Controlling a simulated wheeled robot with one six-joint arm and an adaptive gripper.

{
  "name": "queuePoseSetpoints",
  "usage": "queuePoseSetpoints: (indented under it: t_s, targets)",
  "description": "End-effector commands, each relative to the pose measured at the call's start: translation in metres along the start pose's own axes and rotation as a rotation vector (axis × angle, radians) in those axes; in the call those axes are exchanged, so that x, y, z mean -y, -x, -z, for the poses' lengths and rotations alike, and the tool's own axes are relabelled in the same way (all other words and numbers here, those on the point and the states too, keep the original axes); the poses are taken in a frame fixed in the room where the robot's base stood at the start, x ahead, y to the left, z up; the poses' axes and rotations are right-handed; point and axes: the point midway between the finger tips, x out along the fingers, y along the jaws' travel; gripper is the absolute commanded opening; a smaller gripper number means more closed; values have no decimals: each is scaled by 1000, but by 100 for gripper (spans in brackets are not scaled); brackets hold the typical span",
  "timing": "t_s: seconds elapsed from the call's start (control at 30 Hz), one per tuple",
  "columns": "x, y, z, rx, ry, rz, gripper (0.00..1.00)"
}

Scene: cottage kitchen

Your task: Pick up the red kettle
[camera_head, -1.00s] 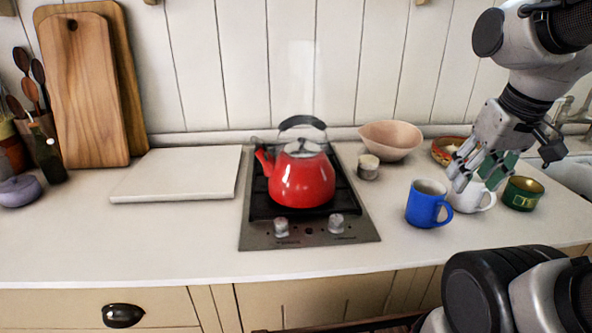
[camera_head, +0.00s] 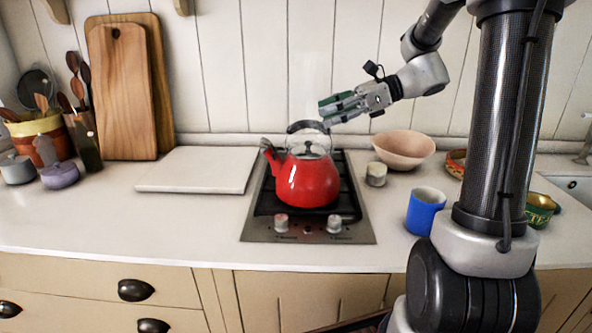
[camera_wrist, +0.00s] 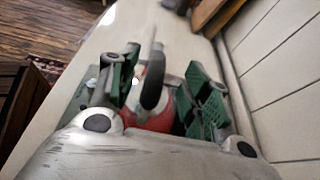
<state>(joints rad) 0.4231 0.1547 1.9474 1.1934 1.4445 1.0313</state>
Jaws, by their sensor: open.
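The red kettle (camera_head: 307,182) stands upright on the black cooktop (camera_head: 262,200), its spout to the left and its dark handle (camera_head: 305,127) arching over the lid. My gripper (camera_head: 325,112) is above and slightly right of the handle, pointing left, with its fingers apart. In the wrist view, my gripper (camera_wrist: 158,88) has green-padded fingers spread to either side of the dark handle (camera_wrist: 153,82), with the red kettle body (camera_wrist: 150,118) partly hidden below. Whether the fingers touch the handle I cannot tell.
A white board (camera_head: 196,170) lies left of the cooktop. A small jar (camera_head: 376,174), a pink bowl (camera_head: 403,149) and a blue mug (camera_head: 424,210) are to the right. Wooden boards (camera_head: 125,95) lean on the wall. The front counter strip is clear.

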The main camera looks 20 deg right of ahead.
Motion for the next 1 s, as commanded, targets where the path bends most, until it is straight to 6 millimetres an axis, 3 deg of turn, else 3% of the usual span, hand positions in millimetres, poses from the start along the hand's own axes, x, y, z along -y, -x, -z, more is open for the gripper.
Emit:
queuePoseSetpoints:
  t_s: [0.53,0.83,1.0]
  targets:
    - [-2,-71,6,-3,-18,-3,48]
    - [-2,-77,6,-4,-16,0,48]
    - [-2,-77,6,-4,-16,0,19]
